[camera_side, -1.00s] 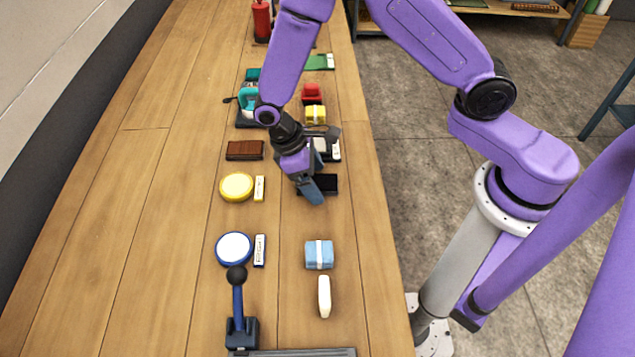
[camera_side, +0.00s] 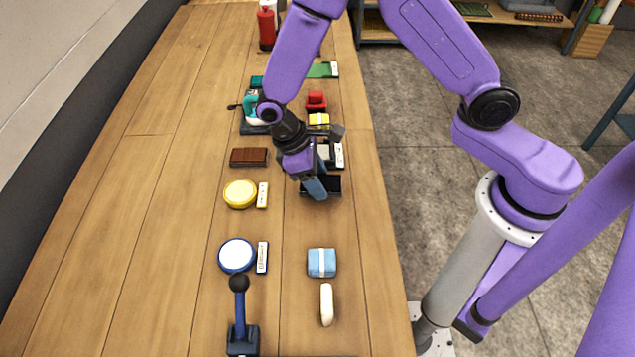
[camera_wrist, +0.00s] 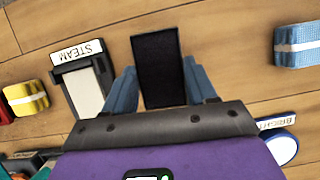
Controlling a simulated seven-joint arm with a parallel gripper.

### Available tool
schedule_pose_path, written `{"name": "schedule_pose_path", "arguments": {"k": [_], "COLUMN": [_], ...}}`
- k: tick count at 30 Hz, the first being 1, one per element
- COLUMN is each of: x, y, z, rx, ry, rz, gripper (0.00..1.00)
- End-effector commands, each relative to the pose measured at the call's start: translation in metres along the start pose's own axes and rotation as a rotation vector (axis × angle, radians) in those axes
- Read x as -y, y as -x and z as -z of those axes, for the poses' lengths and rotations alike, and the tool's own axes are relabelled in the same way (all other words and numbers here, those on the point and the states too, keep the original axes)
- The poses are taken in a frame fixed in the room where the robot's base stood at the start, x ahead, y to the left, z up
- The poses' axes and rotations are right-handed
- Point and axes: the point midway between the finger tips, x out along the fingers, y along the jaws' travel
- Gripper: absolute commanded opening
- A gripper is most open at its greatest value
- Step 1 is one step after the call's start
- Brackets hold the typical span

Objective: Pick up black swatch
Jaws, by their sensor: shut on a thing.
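The black swatch (camera_wrist: 157,66) is a dark flat rectangle between the two blue fingers of my gripper (camera_wrist: 160,88) in the wrist view. My gripper is shut on it. In the side view my gripper (camera_side: 316,188) is low over the right part of the wooden bench, and the black swatch (camera_side: 333,183) shows just right of the fingers. A grey edge shows at the swatch's near side there. I cannot tell how far it is above the bench.
A block labelled STEAM (camera_wrist: 78,55) stands left of my gripper in the wrist view. A blue banded bundle (camera_side: 321,263) and a white bar (camera_side: 326,304) lie nearer the camera. A yellow disc (camera_side: 240,194) and brown block (camera_side: 249,157) lie left. The bench's left side is clear.

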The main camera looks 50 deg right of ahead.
Motion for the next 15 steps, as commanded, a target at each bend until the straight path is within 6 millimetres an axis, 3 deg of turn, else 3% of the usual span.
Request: {"name": "schedule_pose_path", "arguments": {"k": [12, 15], "x": [0.016, 0.022], "y": [0.045, 0.047], "z": [-0.069, -0.091], "rx": [-0.004, -0.002], "ry": [0.002, 0.003], "rz": [0.000, -0.001], "gripper": [0.26, 0.26]}}
